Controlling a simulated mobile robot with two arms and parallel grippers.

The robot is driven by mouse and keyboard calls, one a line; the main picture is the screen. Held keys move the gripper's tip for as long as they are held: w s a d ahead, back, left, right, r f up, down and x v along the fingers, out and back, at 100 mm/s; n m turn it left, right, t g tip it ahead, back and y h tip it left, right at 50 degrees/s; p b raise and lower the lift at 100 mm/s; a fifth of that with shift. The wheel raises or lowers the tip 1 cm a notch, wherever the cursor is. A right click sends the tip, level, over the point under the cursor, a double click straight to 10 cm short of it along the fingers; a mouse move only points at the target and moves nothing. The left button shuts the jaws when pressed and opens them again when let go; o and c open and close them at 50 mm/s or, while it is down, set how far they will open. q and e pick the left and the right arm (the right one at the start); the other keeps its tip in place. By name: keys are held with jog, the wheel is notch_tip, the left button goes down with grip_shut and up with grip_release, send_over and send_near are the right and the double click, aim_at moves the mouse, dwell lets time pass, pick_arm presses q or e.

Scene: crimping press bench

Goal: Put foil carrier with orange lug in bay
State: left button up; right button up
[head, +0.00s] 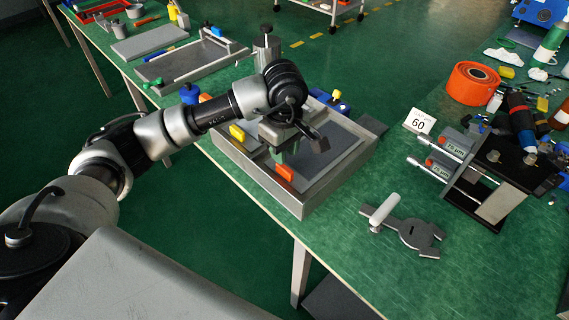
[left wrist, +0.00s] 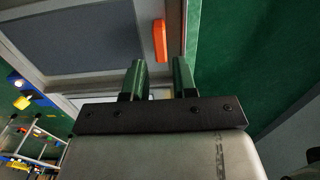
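The foil carrier with the orange lug (head: 284,172) lies in a shallow metal box on the bench. Its dark grey panel (head: 335,147) has a pale rim. The orange lug also shows in the left wrist view (left wrist: 159,41), beyond the fingertips. My left gripper (head: 288,153) is above the box, close to the lug. In the left wrist view its two green fingertips (left wrist: 161,78) are apart with nothing between them. The arm hides part of the box. I cannot tell which place is the bay. My right gripper is not in view.
A yellow lug (head: 237,132) sits at the box's left side. A press-like stand (head: 490,180) with labelled handles and a "60" card (head: 420,121) stands at right. A grey tool (head: 402,228) lies on the green bench in front of it. Bench between box and stand is mostly clear.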

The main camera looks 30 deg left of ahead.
pick_arm(q)
notch_tip(320, 180, up, 6)
dwell(0.6)
